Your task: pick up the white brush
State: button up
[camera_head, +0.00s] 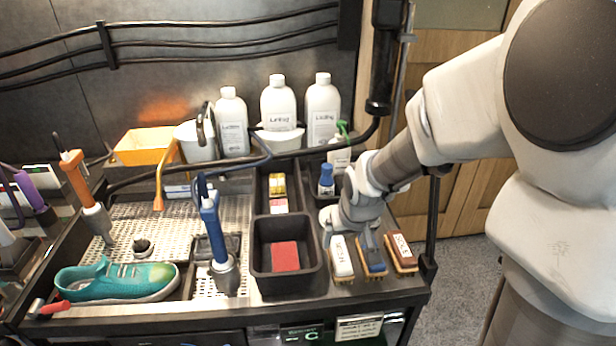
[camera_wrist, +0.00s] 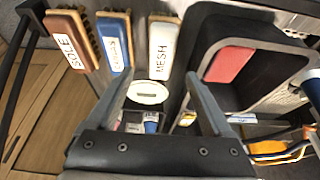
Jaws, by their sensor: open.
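The white brush (camera_head: 341,258) lies on the right part of the bench, at the left end of a row of brushes. In the wrist view the white brush (camera_wrist: 163,50) shows a "MESH" label and tan edges. My gripper (camera_head: 350,238) is over the brush row in the head view and partly covers the brushes' far ends. In the wrist view my gripper (camera_wrist: 158,80) is open and empty. Its two fingertips lie on either side of the white brush's near end in the picture, and I cannot tell the height gap.
A blue brush (camera_head: 372,257) and a brown "SOLE" brush (camera_head: 402,252) lie to the right. A black bin (camera_head: 261,236) with a red block (camera_head: 284,256) stands close on the left. Bottles (camera_head: 322,112) stand behind; a teal sneaker (camera_head: 117,281) lies far left.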

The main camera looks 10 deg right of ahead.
aim_at(340, 254)
jog(key=shift+b+x, duration=0.85)
jog(key=shift+x, duration=2.35)
jog(key=shift+a, duration=0.1)
jog(key=shift+f, duration=0.3)
grip_shut()
jog(key=shift+r, duration=0.15)
